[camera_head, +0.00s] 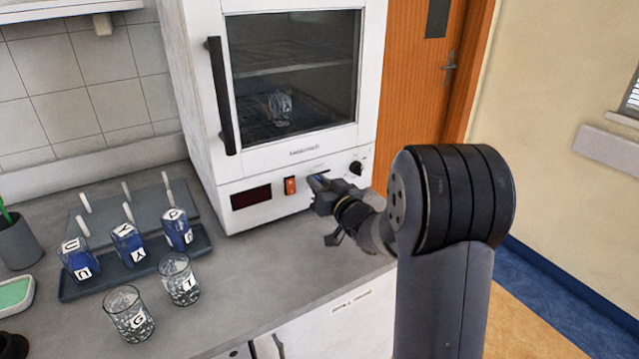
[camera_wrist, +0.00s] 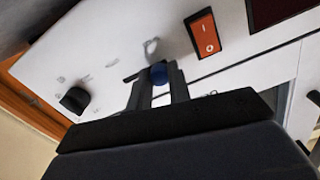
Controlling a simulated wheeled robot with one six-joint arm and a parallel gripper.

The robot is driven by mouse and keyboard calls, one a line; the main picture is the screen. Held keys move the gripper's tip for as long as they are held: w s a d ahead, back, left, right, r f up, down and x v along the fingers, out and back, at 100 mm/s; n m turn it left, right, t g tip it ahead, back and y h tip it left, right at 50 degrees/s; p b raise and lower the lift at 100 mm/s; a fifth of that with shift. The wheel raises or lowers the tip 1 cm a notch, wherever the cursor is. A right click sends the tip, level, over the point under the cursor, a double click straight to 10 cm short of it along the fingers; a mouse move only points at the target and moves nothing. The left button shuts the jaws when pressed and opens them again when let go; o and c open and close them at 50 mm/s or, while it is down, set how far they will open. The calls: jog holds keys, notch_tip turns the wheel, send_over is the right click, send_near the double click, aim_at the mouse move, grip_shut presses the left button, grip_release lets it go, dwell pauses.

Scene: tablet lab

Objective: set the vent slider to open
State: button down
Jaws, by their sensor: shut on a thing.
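The vent slider's blue knob (camera_wrist: 158,73) sits on the oven's white front panel between the rocker switch and the dial. A short dark bit of slot shows just left of it in the wrist view. My gripper (camera_wrist: 156,82) has one finger on each side of the knob and is shut on it. In the head view my gripper (camera_head: 322,193) is at the panel, and a bit of blue shows at its tips. The slider's exact setting is hard to tell; the small panel markings are unreadable.
The oven (camera_head: 290,160) has a glass door and black handle (camera_head: 221,95). An orange rocker switch (camera_head: 290,186) and black dial (camera_head: 356,168) flank my gripper. A tray (camera_head: 140,268) with blue lettered bottles and two glass beakers (camera_head: 179,279) (camera_head: 129,313) stand left on the bench.

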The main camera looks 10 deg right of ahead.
aim_at(329, 170)
jog(key=d, duration=0.1)
jog(key=w+d, duration=0.1)
jog(key=d, duration=0.1)
jog(key=d+p, duration=0.1)
jog(key=shift+w+d, duration=0.25)
jog(key=shift+d, duration=0.1)
jog(key=c, duration=1.4)
grip_release()
jog(key=shift+d, duration=0.1)
jog(key=shift+o, duration=0.5)
